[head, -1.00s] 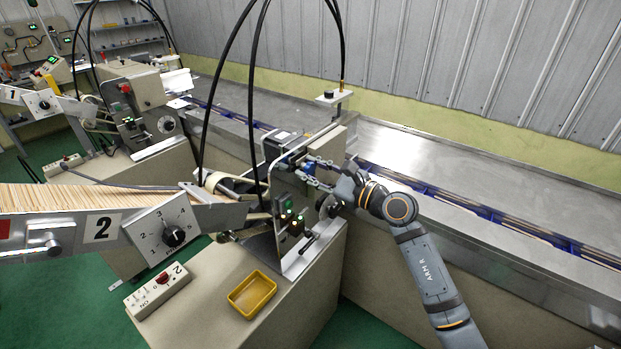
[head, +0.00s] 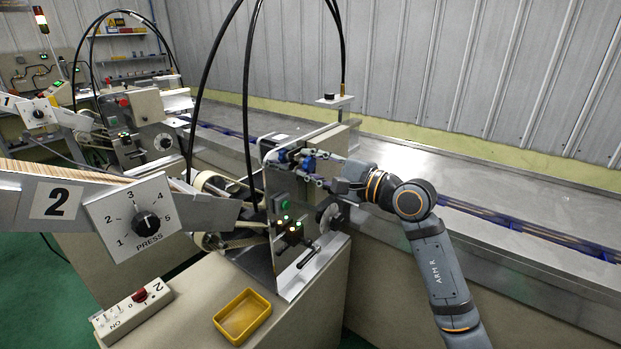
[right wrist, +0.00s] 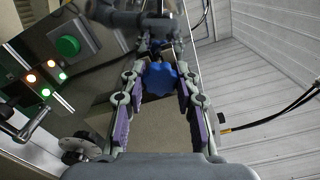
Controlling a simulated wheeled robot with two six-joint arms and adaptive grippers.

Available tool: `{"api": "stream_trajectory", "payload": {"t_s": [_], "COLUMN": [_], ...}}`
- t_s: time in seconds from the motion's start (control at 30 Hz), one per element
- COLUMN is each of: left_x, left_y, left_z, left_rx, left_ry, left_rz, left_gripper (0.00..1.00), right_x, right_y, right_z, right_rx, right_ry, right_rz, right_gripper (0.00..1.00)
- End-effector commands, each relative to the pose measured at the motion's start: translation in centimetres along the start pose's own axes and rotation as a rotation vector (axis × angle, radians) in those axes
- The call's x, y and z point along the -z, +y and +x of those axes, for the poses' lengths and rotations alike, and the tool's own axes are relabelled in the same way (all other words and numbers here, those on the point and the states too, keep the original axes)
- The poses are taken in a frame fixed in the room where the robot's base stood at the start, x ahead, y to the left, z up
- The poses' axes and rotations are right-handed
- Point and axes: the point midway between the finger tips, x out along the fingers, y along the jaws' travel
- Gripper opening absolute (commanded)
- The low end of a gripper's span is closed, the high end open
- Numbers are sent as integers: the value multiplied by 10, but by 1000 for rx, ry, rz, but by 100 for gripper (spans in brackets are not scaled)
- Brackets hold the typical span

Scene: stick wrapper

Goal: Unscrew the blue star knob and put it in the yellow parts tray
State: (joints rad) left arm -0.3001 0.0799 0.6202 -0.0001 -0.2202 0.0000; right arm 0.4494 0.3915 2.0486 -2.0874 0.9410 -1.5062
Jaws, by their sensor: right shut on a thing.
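The blue star knob (head: 309,163) is at the upper part of the metal plate of machine 2. In the right wrist view the blue star knob (right wrist: 160,78) sits between the two fingers. My right gripper (head: 299,164) reaches in from the right and is shut on the knob; its fingers with purple pads show in the right wrist view (right wrist: 158,75). Whether the knob is still on its thread cannot be told. The yellow parts tray (head: 242,316) is empty and lies on the machine's beige base, in front and below. My left gripper is not in view.
Below the knob are a green button (head: 284,205), lit lamps (head: 290,226) and a crank handle (head: 308,256). Black cables (head: 247,90) arch above the machine. A press dial (head: 147,223) and switch box (head: 132,310) stand to the left.

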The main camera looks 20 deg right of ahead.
Motion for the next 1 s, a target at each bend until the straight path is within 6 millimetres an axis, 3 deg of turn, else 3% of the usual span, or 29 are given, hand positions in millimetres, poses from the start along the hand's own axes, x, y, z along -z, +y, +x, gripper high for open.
{"api": "stream_trajectory", "payload": {"t_s": [0.07,0.43,0.53,0.77,0.8,0.9,1.0], "left_x": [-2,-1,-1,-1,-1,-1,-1], "left_y": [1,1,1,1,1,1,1], "left_z": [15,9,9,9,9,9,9], "left_rx": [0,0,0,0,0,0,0], "left_ry": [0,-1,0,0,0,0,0], "left_rz": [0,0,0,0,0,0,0], "left_gripper": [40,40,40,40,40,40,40], "right_x": [-1,-3,-3,-3,-3,-3,-2], "right_y": [-2,-8,-8,-8,-8,-7,-6], "right_z": [0,0,0,0,0,0,0], "right_rx": [20,17,17,17,17,15,12], "right_ry": [-5,2,2,3,3,3,2], "right_rz": [-110,-866,-959,-976,-975,-974,-972], "right_gripper": [0,0,0,0,36,47,47]}}
